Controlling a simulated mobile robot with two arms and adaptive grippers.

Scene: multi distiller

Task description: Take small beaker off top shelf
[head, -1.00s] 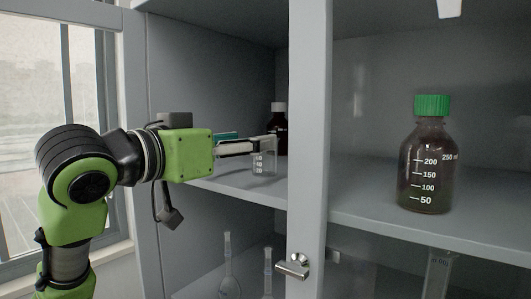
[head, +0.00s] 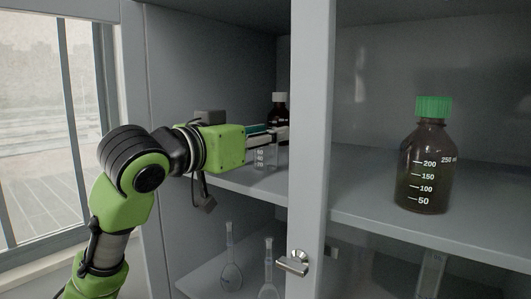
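A small clear glass beaker (head: 265,158) with white markings stands on the top shelf (head: 228,181) of the left cabinet section, close to the grey centre post. My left gripper (head: 268,134) reaches in from the left at the height of the beaker's upper part. Its two fingers show one behind the other, and the near one covers the beaker's top. The fingertips are close to the post, and whether they press on the glass cannot be made out. My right gripper is not in view.
A dark bottle with a white cap (head: 279,105) stands behind the gripper. The centre post (head: 311,130) is just right of the beaker. A brown bottle with a green cap (head: 426,160) stands in the right section. Flasks (head: 231,265) stand on the shelf below.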

